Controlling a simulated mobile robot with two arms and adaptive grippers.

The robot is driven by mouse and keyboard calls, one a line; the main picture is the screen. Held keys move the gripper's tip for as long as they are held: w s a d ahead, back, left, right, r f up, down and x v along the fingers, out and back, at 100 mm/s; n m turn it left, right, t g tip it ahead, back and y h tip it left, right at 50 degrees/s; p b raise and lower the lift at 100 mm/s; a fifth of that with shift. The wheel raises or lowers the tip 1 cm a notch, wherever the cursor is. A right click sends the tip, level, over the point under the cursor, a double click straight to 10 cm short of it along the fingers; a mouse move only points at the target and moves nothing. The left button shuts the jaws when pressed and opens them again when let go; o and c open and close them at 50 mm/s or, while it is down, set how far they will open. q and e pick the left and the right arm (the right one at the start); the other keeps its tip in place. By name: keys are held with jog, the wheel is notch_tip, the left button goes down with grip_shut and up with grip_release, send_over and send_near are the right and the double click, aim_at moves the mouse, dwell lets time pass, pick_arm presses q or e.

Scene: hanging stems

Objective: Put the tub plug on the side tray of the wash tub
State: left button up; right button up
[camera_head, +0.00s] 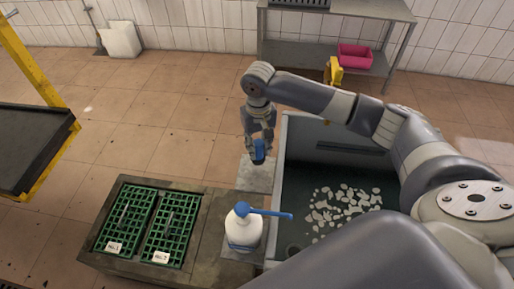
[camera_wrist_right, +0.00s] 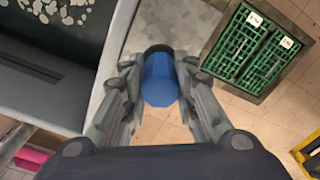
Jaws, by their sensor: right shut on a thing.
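The tub plug (camera_head: 259,152) is blue with a dark end. My right gripper (camera_head: 262,138) is shut on it and holds it beside the tub's left wall in the head view. In the right wrist view the plug (camera_wrist_right: 160,82) sits between the two fingers. The grey speckled side tray (camera_head: 254,177) is along the left side of the wash tub (camera_head: 282,165); the plug appears over its far end. The side tray also shows in the right wrist view (camera_wrist_right: 190,22), past the plug. I cannot tell the plug's exact height. My left gripper is out of view.
A white pump bottle with a blue spout (camera_head: 243,232) stands at the tray's near end. Green crates (camera_head: 125,217) (camera_head: 172,228) lie left of it. Pale patches (camera_head: 340,208) show in the tub. A shelf with a pink bin (camera_head: 354,56) is behind.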

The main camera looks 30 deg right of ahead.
aim_at(257, 151)
jog(key=shift+w+d+f, duration=0.1)
jog(key=shift+w, duration=0.45)
notch_tip(257, 151, down, 3)
jog(key=shift+r+p, duration=0.1)
jog(key=shift+p, duration=0.65)
jog(key=shift+f, duration=0.35)
jog(key=o, duration=1)
jog(key=shift+s+f, duration=0.1)
notch_tip(257, 151, up, 11)
jog(key=b, duration=0.3)
jog(key=shift+r, duration=0.65)
